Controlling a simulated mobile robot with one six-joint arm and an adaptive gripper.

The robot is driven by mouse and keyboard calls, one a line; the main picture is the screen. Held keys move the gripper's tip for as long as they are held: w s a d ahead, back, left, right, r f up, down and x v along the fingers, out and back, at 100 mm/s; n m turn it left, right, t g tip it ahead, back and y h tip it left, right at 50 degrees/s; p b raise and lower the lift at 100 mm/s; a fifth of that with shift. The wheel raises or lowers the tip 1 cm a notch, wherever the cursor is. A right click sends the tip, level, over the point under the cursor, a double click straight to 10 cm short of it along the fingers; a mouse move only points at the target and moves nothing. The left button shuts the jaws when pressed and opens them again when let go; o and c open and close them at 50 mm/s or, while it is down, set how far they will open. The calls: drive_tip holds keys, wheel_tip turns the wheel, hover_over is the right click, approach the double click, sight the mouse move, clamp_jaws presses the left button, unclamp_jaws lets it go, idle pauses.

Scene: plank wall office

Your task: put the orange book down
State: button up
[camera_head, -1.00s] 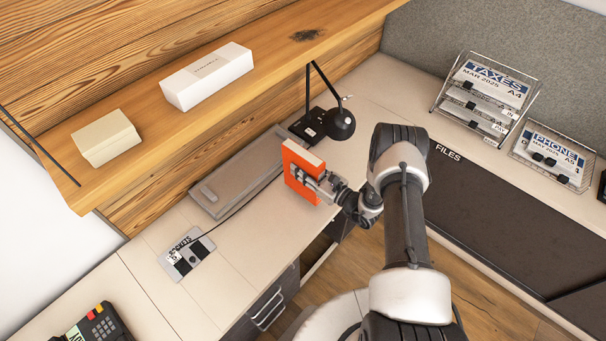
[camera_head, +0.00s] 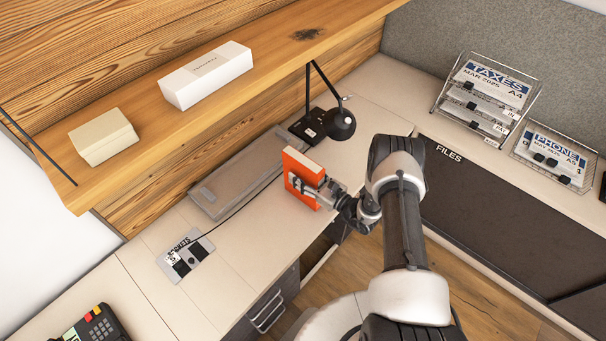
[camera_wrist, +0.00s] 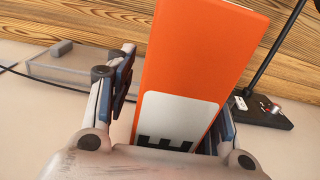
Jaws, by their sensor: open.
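The orange book (camera_head: 302,169) stands upright near the front edge of the pale desk (camera_head: 240,225), a little tilted in the head view. In the wrist view the book (camera_wrist: 205,55) rises between the fingers, with a white label and a dark letter low on its face. My gripper (camera_head: 313,190) is open around it. In the wrist view my gripper (camera_wrist: 175,95) has a clear gap between its left finger and the book; the right finger is close beside the book, contact unclear. The book's lower edge is partly hidden by the gripper.
A black desk lamp (camera_head: 340,124) stands behind the book. A grey flat case (camera_head: 235,175) lies to its left, and a socket panel (camera_head: 186,258) farther left. A wooden shelf (camera_head: 150,130) with two boxes overhangs the desk. Bare desk lies left of the book.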

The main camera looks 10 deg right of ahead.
drive_tip(key=shift+r, duration=0.2)
drive_tip(key=p+v, duration=0.1)
drive_tip(key=v, duration=1.1)
